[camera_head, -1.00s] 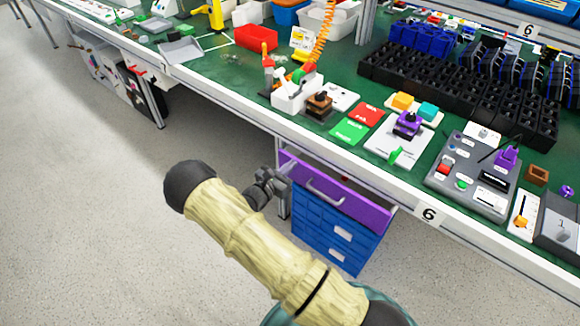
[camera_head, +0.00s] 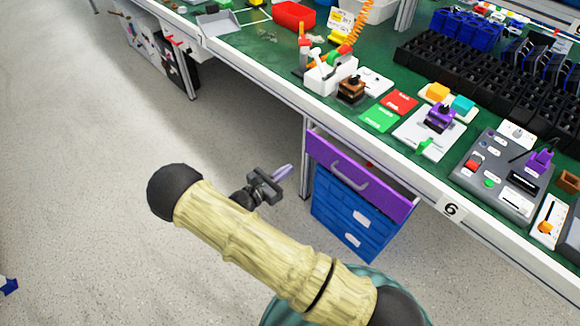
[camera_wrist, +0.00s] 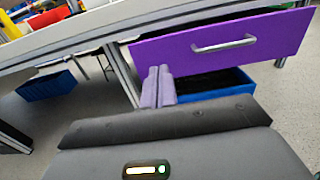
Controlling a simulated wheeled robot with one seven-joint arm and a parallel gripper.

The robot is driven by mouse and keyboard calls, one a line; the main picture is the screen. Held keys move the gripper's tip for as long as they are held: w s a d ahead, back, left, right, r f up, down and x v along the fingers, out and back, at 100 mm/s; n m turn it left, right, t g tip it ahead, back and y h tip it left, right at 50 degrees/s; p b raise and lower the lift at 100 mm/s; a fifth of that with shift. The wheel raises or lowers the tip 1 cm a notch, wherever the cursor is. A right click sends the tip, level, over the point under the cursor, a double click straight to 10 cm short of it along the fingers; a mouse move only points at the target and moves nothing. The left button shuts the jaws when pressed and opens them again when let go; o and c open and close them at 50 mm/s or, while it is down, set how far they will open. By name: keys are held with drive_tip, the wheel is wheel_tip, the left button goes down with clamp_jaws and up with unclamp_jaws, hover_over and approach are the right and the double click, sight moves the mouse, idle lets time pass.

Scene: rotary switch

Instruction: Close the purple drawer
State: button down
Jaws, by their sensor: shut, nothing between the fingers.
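The workbench edge (camera_head: 395,180) runs above the drawer, with a bench leg (camera_head: 306,165) beside the cabinet's left side. Switches, coloured pads and black bins crowd the green top. A blue bin (camera_wrist: 47,85) shows at left in the wrist view.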

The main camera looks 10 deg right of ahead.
drive_tip(key=s+d+r+m+g+y, duration=0.5)
drive_tip(key=s+d+r+m+g, duration=0.1)
drive_tip(key=s+d+m+g, duration=0.55)
drive_tip(key=s+r+m+t+y, duration=0.3)
drive_tip(key=s+r+m+y, duration=0.4)
drive_tip(key=m, duration=0.7)
wheel_tip(320, 180, up, 5)
drive_tip(key=shift+a+f+y, duration=0.15)
drive_tip(key=shift+a+y, duration=0.2)
drive_tip(key=shift+y, duration=0.75)
